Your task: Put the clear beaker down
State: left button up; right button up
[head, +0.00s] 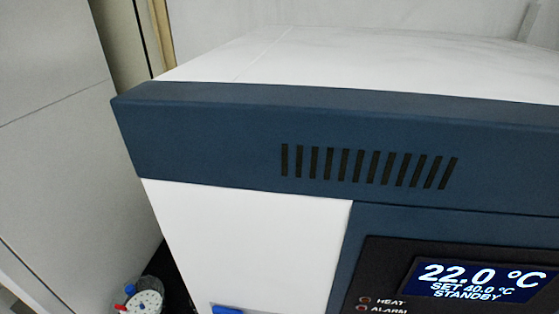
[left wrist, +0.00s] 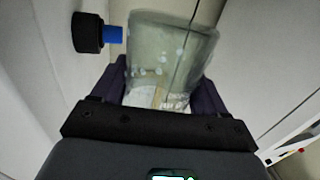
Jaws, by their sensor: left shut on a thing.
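The clear beaker (left wrist: 172,45) shows in the left wrist view, a greenish, see-through vessel with small pale spots. My left gripper (left wrist: 160,80) is shut on it, with one dark purple finger on each side. The beaker's far end sticks out past the fingertips. I cannot tell what, if anything, lies under it.
The white and dark blue freeze dryer (head: 238,235) fills most of the head view, with a lit display (head: 475,280). A black knob with a blue stem (left wrist: 90,33) is close left of the beaker.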

pick_arm(q)
jog(key=s+d+r+m+h+p, duration=0.1)
jog(key=d+r, duration=0.2)
jog(key=r, duration=0.1)
jog(key=shift+s+d+r+h, duration=0.25)
jog(key=shift+r+h, duration=0.05)
jog(key=shift+r, duration=0.1)
pick_arm(e)
jog(key=shift+a+r, duration=0.15)
jog(key=shift+r, duration=1)
pick_arm(q)
jog(key=shift+f, duration=0.1)
